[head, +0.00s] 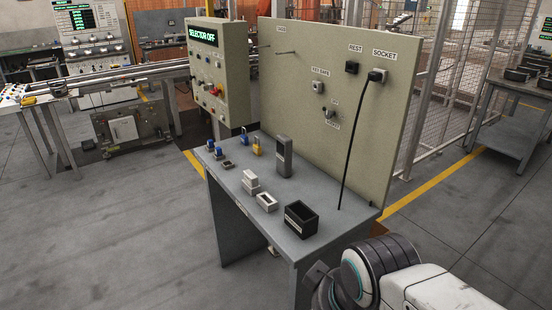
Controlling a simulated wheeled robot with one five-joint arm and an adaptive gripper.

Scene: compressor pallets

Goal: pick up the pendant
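No label marks the pendant. A grey upright block (284,156) stands on the bench near the backboard, and it may be the pendant, but I cannot be sure. My arm shows at the lower right, a white link and a dark ribbed joint in front of the bench's near right corner. Dark angular parts left of the joint may belong to my gripper (320,286). Its fingertips cannot be made out, so I cannot tell whether it is open or shut. It is apart from the grey block.
The bench (237,187) carries blue and yellow padlocks (257,146), small pale blocks (251,182), a pale open box (267,202) and a black open bin (301,219). A black cable (358,137) hangs from the SOCKET plug on the backboard (300,80). The left floor is clear.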

